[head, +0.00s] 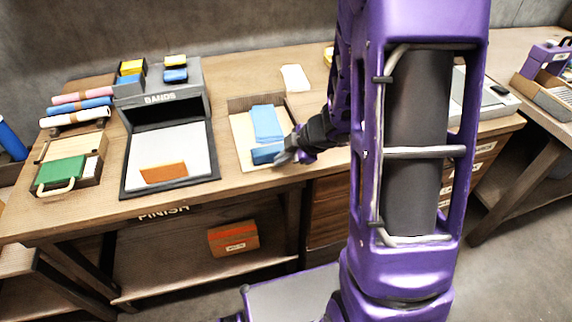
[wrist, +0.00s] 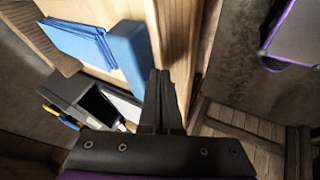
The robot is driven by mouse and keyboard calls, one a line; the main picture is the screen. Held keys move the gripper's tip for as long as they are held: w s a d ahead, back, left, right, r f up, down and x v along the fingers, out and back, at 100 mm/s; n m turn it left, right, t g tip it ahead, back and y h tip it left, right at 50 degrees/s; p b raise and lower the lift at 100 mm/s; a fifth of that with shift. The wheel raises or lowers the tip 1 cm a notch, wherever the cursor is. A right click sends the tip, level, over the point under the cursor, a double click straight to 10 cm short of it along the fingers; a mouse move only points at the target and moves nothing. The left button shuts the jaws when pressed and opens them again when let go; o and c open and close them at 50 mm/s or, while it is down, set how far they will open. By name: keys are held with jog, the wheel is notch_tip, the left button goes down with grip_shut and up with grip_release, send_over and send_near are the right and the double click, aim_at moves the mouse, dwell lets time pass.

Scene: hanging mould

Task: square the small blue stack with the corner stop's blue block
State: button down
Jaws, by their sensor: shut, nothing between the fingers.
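The small blue stack (head: 266,122) lies flat on a pale wooden board (head: 243,130) in the head view. It also shows in the wrist view (wrist: 75,42), where its thin layers look slightly uneven along one edge. The blue block (head: 265,154) sits at the board's front end, close to the stack; it also shows in the wrist view (wrist: 130,55). I cannot tell whether block and stack touch. My gripper (head: 281,157) is shut and empty, beside the right end of the block. Its fingertips (wrist: 160,78) show close together, near the block.
A dark-framed tray with an orange piece (head: 163,172) stands left of the board, below a grey box marked BANDS (head: 160,98). A green piece (head: 62,172) and rolls (head: 80,107) lie further left. A white piece (head: 295,78) lies behind. The bench's front edge is close.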

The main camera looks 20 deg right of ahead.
aim_at(276, 144)
jog(key=shift+w, duration=0.1)
jog(key=shift+w+r, duration=0.1)
jog(key=shift+w, duration=0.05)
jog(key=w+p, duration=0.4)
jog(key=shift+w+r, duration=0.15)
jog(key=shift+w, duration=0.2)
jog(key=shift+w+p, duration=0.45)
jog(key=shift+w, duration=0.25)
